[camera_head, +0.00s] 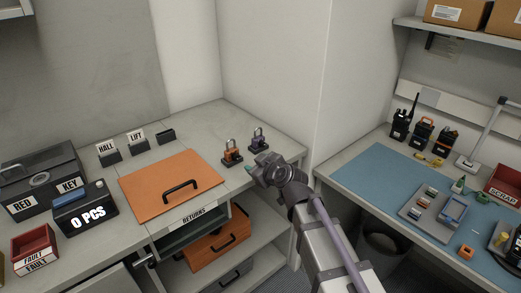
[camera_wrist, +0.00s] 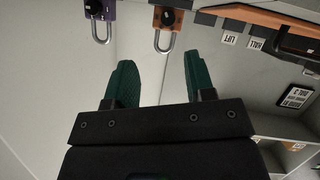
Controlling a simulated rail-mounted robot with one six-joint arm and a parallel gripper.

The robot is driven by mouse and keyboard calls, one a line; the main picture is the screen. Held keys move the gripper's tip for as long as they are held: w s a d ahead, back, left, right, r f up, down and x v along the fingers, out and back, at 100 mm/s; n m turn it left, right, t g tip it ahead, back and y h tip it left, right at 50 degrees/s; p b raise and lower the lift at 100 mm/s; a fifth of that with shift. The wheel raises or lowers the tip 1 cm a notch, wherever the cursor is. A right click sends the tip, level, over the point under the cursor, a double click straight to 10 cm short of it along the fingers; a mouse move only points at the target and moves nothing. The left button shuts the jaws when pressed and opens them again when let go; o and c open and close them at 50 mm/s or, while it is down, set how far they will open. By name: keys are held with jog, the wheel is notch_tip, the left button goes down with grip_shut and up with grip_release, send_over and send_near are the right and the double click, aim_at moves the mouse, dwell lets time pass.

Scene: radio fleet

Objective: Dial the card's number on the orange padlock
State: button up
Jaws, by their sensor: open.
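The orange padlock (camera_head: 230,157) stands upright on a dark base on the left bench, near its back right corner. Its shackle looks closed, and its dial digits are too small to read. It also shows upside down at the top of the wrist view (camera_wrist: 168,18). My gripper (camera_head: 251,168) is open and empty, just to the right of the orange padlock and apart from it. Its green fingers (camera_wrist: 159,62) point toward the padlocks. Small cards read HALL (camera_head: 106,148) and LIFT (camera_head: 136,137); I can make out no number on them.
A purple padlock (camera_head: 257,143) stands close beside the orange one. An orange panel with a handle (camera_head: 170,186) lies left of it. A black key box (camera_head: 40,180) and a counter box (camera_head: 84,211) stand further left. A wall corner rises to the right.

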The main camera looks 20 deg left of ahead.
aim_at(236, 158)
jog(key=b+x, duration=0.1)
jog(key=x, duration=0.2)
jog(key=b+x, duration=0.1)
jog(key=x, duration=0.2)
jog(key=s+b+x, duration=0.1)
jog(key=b+x, duration=0.1)
jog(key=x, duration=0.2)
jog(key=shift+a, duration=0.4)
jog(key=shift+w+a+f, duration=0.1)
jog(key=shift+w+a, duration=0.25)
grip_shut()
